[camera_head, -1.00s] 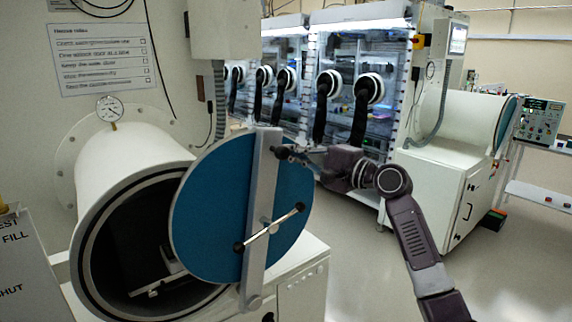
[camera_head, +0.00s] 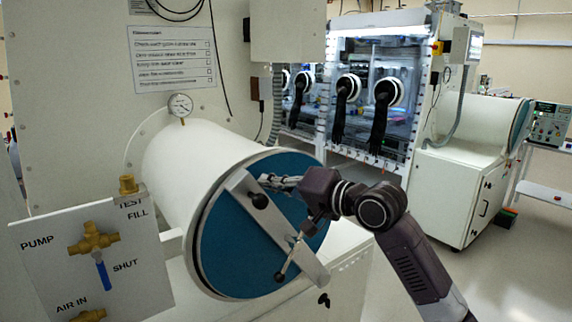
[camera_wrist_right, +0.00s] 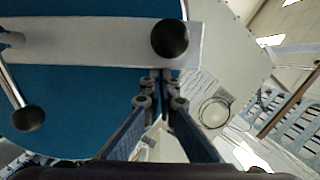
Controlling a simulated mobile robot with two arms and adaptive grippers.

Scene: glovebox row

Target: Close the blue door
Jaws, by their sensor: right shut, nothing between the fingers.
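The round blue door (camera_head: 225,245) lies over the front opening of the white cylindrical chamber (camera_head: 190,150); I see no clear gap at the rim, but cannot tell if it is fully seated. A pale bar (camera_head: 240,205) crosses it diagonally, with a thin handle (camera_head: 291,256) ending in black knobs. My right gripper (camera_head: 268,182) is shut and empty at the door's upper part, close to the bar. In the right wrist view, the right fingertips (camera_wrist_right: 160,76) are together at the bar's edge, below a black knob (camera_wrist_right: 170,39); contact is unclear. My left gripper is not in view.
A valve panel (camera_head: 50,265) with brass fittings and a blue lever stands left of the chamber. A pressure gauge (camera_head: 180,105) sits above it. Gloveboxes (camera_head: 375,65) line the back, with another white chamber (camera_head: 490,122) at right.

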